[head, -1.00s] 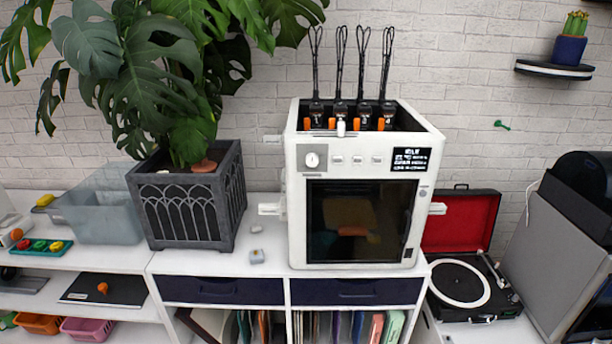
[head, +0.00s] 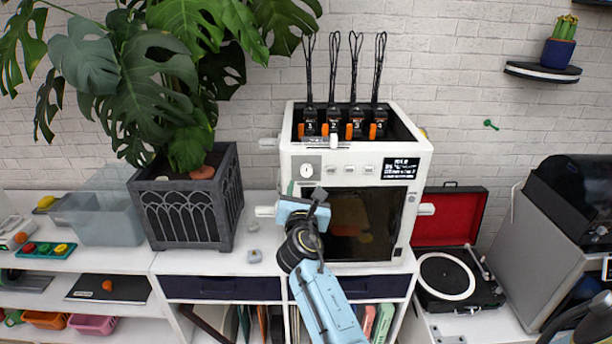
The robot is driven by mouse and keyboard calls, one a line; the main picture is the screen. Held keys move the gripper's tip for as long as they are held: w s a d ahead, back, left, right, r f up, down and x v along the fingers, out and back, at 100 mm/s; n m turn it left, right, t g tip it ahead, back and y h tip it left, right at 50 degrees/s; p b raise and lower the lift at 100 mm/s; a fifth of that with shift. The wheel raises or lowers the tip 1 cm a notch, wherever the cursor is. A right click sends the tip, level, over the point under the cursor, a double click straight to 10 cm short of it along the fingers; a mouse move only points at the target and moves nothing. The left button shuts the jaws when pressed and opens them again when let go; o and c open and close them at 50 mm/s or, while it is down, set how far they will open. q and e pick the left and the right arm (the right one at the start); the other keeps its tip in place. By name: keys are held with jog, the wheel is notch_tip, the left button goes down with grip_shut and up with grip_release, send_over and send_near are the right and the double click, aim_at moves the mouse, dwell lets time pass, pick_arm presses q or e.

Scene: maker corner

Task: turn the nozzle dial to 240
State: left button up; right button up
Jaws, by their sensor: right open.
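The white 3D printer (head: 408,215) stands on the white cabinet. Its nozzle dial (head: 306,170), a small round white knob on a grey plate, sits at the upper left of the front panel. The dial's setting is too small to read. My right gripper (head: 305,191) is open in front of the printer, just below the dial, with its fingers pointing up toward the panel. It appears empty, and I cannot tell how far in front of the panel it is. It hides the lower left of the printer's front. My left gripper is not in view.
Three buttons and a small black display (head: 401,170) lie right of the dial. Several black tools with wire loops stand in the printer's open top. A potted plant in a grey planter (head: 190,215) stands to the left. A record player (head: 450,280) is at the right.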

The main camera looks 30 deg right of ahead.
aim_at(306, 173)
jog(key=x, duration=0.7)
jog(key=shift+w+f, duration=0.1)
jog(key=shift+w, duration=0.05)
jog(key=c, duration=1)
